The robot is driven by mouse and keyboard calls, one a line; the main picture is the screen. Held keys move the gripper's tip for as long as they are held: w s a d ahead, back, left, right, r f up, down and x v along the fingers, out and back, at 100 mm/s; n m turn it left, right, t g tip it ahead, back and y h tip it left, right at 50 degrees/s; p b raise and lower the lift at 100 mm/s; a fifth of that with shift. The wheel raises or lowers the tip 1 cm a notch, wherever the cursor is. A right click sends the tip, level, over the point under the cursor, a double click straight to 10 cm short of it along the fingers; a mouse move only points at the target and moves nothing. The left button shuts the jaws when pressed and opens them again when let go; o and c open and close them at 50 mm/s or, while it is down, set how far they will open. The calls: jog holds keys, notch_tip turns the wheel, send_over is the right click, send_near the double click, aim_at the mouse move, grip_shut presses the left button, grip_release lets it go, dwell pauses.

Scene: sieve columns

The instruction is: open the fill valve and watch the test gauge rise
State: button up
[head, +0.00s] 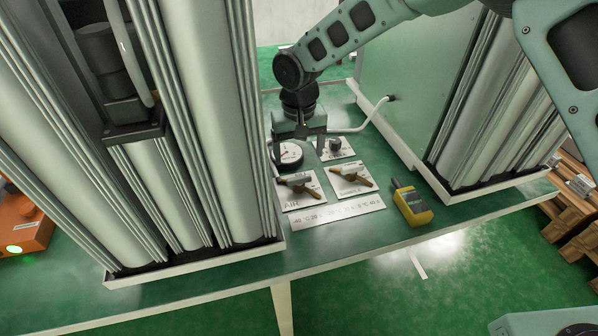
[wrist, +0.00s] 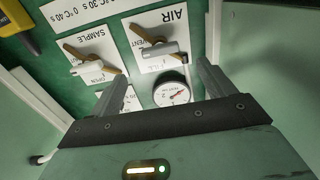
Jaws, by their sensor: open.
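The fill valve (head: 297,181) sits on the white AIR plate on the green bench. In the wrist view the valve (wrist: 160,49) shows a grey part and a brown part, between the words VENT and FILL. The round white test gauge (head: 290,154) is beside it; in the wrist view the gauge (wrist: 171,93) has a red mark, but its reading is too small to tell. My gripper (head: 299,156) is open and empty, pointing down above the gauge and valve. In the wrist view its fingers (wrist: 162,71) are apart, either side of the gauge, touching nothing that I can see.
A similar SAMPLE valve (head: 351,178) is right of the fill valve, with a dark knob (head: 335,147) behind it. A yellow handheld device (head: 412,205) lies farther right. Tall column racks (head: 205,110) on the left and a green cabinet (head: 410,75) on the right flank the narrow gap.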

aim_at(299, 177)
notch_tip(299, 177, down, 8)
jog(key=shift+p, duration=0.4)
jog(key=c, duration=1)
